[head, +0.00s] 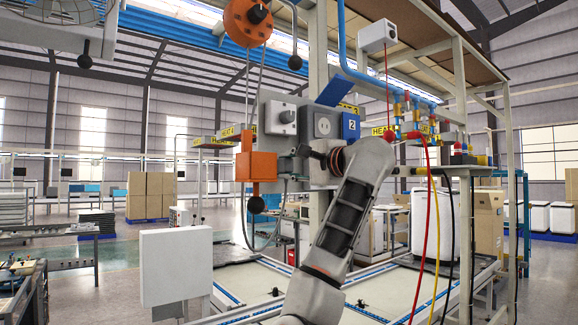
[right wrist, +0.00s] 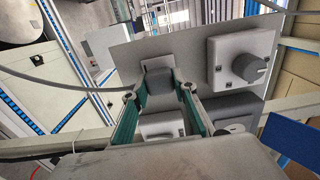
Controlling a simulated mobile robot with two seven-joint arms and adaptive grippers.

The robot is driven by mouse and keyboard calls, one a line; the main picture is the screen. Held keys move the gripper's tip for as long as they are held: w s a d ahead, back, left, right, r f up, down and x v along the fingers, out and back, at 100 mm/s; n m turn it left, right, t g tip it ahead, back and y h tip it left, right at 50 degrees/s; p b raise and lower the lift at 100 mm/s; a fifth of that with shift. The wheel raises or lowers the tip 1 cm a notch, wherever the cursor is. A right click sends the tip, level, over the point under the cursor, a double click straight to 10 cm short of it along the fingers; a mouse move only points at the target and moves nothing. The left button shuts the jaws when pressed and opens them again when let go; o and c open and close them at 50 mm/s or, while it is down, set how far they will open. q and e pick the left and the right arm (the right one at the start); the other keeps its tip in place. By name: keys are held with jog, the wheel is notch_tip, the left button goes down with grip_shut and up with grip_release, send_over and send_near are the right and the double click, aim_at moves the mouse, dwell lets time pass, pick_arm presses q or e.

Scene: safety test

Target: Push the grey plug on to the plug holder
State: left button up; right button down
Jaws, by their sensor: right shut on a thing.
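The grey plug (right wrist: 158,82) is a dark grey block between the fingertips of my right gripper (right wrist: 157,88) in the right wrist view. My right gripper is shut on it, with one green-lined finger on each side. Directly behind the plug is a light grey square plate (right wrist: 153,63) on the panel, which looks like the plug holder. The plug overlaps this plate; I cannot tell whether it is fully seated. In the head view my right gripper (head: 305,152) is at the panel's lower part, and the plug cannot be made out. My left gripper is not in view.
The panel (head: 270,102) carries a grey rotary switch (head: 285,118), a white socket (head: 322,125) and a blue unit (head: 350,126) close above my gripper. An orange box (head: 256,167) and hanging cables are to the left. Red, yellow and black hoses (head: 430,200) hang to the right.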

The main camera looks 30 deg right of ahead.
jog(key=shift+w+p, duration=0.3)
jog(key=shift+w, duration=0.2)
dwell(0.5)
jog(key=c, duration=1.6)
grip_release()
jog(key=shift+o, duration=0.2)
jog(key=s, duration=1.2)
jog(key=shift+d, duration=0.4)
